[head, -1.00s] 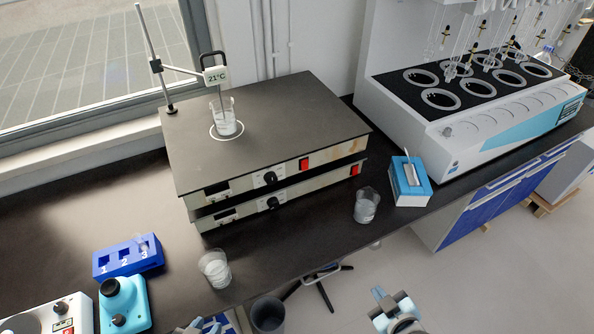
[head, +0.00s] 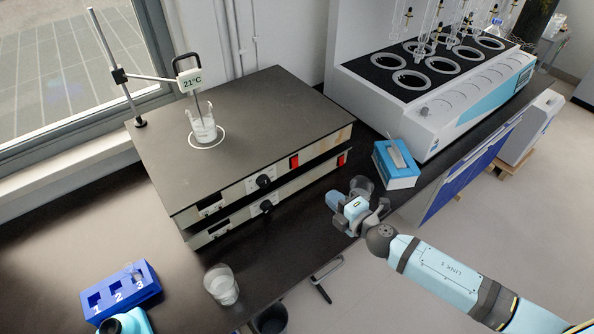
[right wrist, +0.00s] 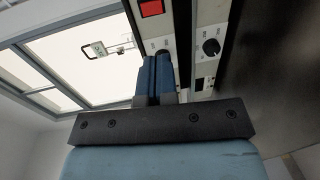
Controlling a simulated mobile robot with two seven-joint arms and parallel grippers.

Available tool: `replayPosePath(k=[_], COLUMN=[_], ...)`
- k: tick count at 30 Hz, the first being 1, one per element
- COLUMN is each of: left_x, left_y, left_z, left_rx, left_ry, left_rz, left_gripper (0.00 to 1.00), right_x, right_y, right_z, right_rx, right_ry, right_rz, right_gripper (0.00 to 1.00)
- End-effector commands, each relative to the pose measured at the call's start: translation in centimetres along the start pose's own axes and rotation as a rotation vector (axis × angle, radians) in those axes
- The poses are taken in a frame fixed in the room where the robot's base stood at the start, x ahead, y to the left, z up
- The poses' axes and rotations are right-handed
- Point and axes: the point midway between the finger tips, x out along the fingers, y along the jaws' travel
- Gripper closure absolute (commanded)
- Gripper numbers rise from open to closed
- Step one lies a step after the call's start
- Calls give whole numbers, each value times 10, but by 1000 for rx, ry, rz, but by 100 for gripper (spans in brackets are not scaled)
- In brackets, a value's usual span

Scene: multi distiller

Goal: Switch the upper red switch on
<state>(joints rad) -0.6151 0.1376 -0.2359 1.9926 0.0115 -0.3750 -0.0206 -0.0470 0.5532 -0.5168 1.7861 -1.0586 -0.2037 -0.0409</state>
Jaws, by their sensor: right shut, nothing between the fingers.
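Two flat hotplate units are stacked on the dark bench. The upper red switch (head: 294,162) is on the front of the upper unit (head: 235,130). The lower red switch (head: 341,159) is on the unit beneath, further right. My right gripper (head: 334,201) is shut and empty, in front of the stack and to the lower right of the upper switch, apart from it. In the right wrist view its closed fingers (right wrist: 155,72) point toward the panels. A red switch (right wrist: 151,8) shows beyond the fingertips there. My left gripper is out of view.
A glass beaker (head: 361,185) stands close behind my right gripper, partly hidden. A blue tissue box (head: 400,175) is right of it. Another beaker (head: 221,285) stands front left. A stirring beaker (head: 203,128) sits on the upper plate.

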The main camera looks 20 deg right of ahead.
Motion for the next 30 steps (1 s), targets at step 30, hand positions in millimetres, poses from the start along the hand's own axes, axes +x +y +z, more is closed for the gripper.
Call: replayPosePath(k=[30], left_x=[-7], left_y=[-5], left_z=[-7], left_rx=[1], left_ry=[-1], left_rz=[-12], left_gripper=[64], right_x=[132], right_y=[0], right_z=[0], right_rx=[4], right_ry=[-2], right_rz=[0], right_gripper=[100])
